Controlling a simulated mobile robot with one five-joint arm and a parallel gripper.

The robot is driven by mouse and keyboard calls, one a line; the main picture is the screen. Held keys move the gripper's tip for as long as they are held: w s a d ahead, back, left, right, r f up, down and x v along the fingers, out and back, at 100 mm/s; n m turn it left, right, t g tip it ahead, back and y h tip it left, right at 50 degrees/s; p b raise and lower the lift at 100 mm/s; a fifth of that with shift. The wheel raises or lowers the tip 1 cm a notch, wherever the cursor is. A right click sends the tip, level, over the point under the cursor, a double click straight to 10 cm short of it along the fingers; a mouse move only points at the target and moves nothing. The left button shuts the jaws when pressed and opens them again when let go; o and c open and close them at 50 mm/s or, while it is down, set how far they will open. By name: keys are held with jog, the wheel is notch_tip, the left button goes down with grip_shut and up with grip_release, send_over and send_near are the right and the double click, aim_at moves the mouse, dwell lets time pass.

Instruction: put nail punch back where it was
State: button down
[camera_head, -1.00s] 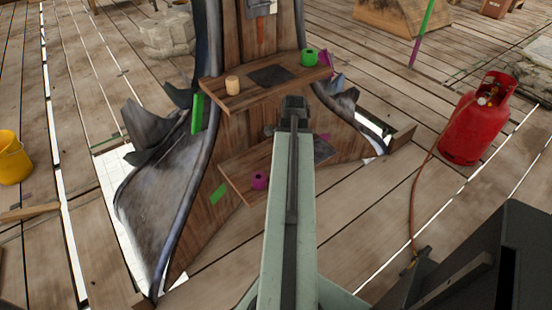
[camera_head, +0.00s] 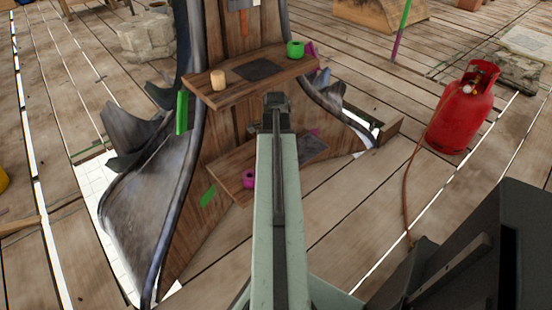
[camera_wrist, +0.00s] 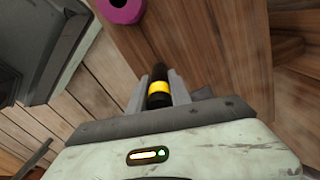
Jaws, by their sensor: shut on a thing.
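My gripper (camera_wrist: 160,84) is shut on a black cylinder with a yellow band (camera_wrist: 159,88), apparently the nail punch, in the wrist view. The punch lies between the two grey fingers, its dark end pointing away from my wrist. In the head view, my gripper (camera_head: 277,105) shows from behind, in front of the wooden spire between its upper shelf (camera_head: 212,95) and lower shelf (camera_head: 225,172). The fingers and the punch are hidden there. Each shelf has a dark rectangular patch, on the upper (camera_head: 258,70) and the lower (camera_head: 314,148).
A magenta roll (camera_head: 249,179) sits on the lower shelf, close to my gripper in the wrist view (camera_wrist: 122,8). A beige cylinder (camera_head: 218,79) and green roll (camera_head: 295,49) stand on the upper shelf. A red gas cylinder (camera_head: 462,112) with a hose stands right.

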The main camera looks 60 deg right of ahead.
jog(key=c, duration=1.2)
grip_release()
jog(key=shift+f, duration=0.1)
notch_tip(320, 180, up, 12)
jog(key=p, duration=1.2)
jog(key=shift+r, duration=0.25)
jog(key=shift+f, duration=0.1)
